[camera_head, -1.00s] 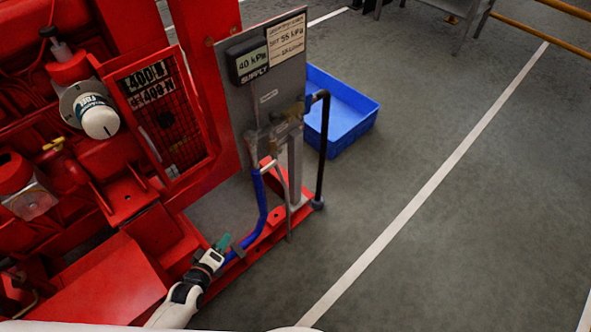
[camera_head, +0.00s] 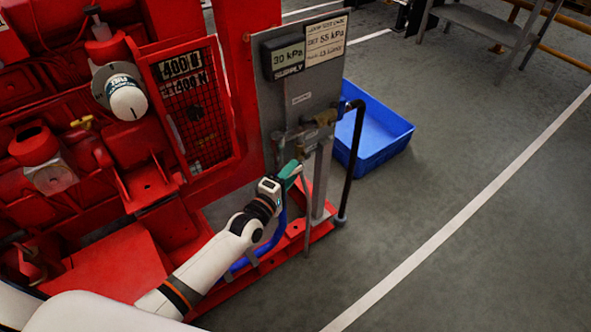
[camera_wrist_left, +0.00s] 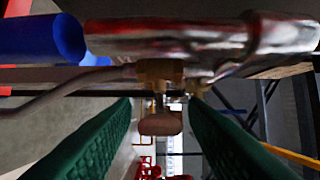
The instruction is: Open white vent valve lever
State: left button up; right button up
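My left gripper (camera_head: 290,172) is in front of the lower part of the grey panel (camera_head: 288,100), at the pipework below it. In the left wrist view its two green fingers (camera_wrist_left: 160,108) are open and apart. A small pale, rounded lever end (camera_wrist_left: 160,124) hangs from a brass valve (camera_wrist_left: 158,73) under a silver pipe (camera_wrist_left: 180,37). It appears between the fingers, with a gap on both sides; I cannot tell its depth. In the head view the gripper hides this lever. My right gripper is not in view.
A display (camera_head: 287,58) on the panel reads 30 kPa. A blue hose (camera_head: 262,252) and a black pipe (camera_head: 352,165) run down near the gripper. A blue crate (camera_head: 385,135) stands behind the panel. Red machinery (camera_head: 110,180) fills the left; the floor at right is clear.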

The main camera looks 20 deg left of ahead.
pick_arm(q)
jog(key=x, duration=0.2)
jog(key=shift+w+d, duration=0.1)
jog(key=shift+w, duration=0.2)
grip_shut()
